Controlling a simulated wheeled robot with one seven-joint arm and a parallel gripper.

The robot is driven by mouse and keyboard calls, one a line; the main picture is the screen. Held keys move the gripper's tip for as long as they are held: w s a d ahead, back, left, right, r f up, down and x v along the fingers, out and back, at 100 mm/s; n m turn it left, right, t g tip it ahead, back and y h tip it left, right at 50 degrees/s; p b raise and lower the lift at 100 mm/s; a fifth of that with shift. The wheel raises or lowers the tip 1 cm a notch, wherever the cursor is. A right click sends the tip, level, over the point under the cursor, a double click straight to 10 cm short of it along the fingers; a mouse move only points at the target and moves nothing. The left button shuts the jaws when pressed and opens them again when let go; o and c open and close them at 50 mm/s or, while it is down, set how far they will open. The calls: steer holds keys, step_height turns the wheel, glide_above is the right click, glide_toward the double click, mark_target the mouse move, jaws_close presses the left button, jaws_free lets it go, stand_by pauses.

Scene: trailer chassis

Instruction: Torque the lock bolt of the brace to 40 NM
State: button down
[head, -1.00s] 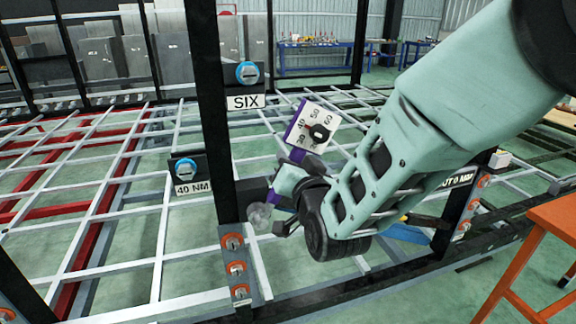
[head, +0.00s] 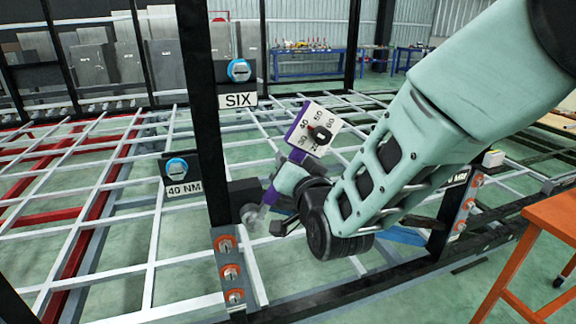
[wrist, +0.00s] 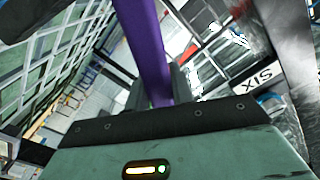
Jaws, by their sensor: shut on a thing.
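My gripper (wrist: 155,100) is shut on the purple handle (wrist: 150,50) of a torque wrench. The wrench also shows in the head view, with a white dial plate (head: 325,115) numbered in tens and a dark knob on it; the pointer setting is too small to read. Its grey round lower end (head: 250,215) is near a dark block (head: 245,190) on the black post; I cannot tell whether they touch. A blue-ringed bolt (head: 177,167) sits above the label "40 NM", left of the post. My wrist hides part of the lower wrench. I cannot tell which bolt is the brace's lock bolt.
Another blue-ringed bolt (head: 239,70) sits above the "SIX" label (head: 238,100). Orange-ringed bolts (head: 231,272) line a lower bracket, with more on the right bracket (head: 470,205). An orange table (head: 558,222) stands at the right. A grid of grey and red beams lies behind.

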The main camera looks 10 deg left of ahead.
steer(key=shift+w+d+f+m+b, duration=0.45)
steer(key=shift+d+m+b, duration=0.2)
steer(key=shift+b, duration=0.55)
steer(key=shift+f, duration=0.1)
steer(key=shift+d+f+m+b, duration=0.15)
steer(key=shift+f+m+b, duration=0.15)
steer(key=shift+b, duration=0.35)
steer(key=shift+w+d+f+m+b, duration=0.35)
steer(key=shift+d+f+m+b, duration=0.25)
steer(key=shift+b, duration=0.55)
steer(key=shift+w+d+f+m+b, duration=0.15)
steer(key=shift+f+m+b, duration=0.15)
steer(key=shift+b, duration=0.4)
steer(key=shift+w+d+f+m+b, duration=0.1)
steer(key=shift+d+f+m+b, duration=0.1)
steer(key=shift+m+b, duration=0.2)
steer(key=shift+a+r+n, duration=0.25)
steer(key=shift+r+n, duration=0.1)
steer(key=shift+r, duration=0.05)
steer(key=shift+s, duration=0.25)
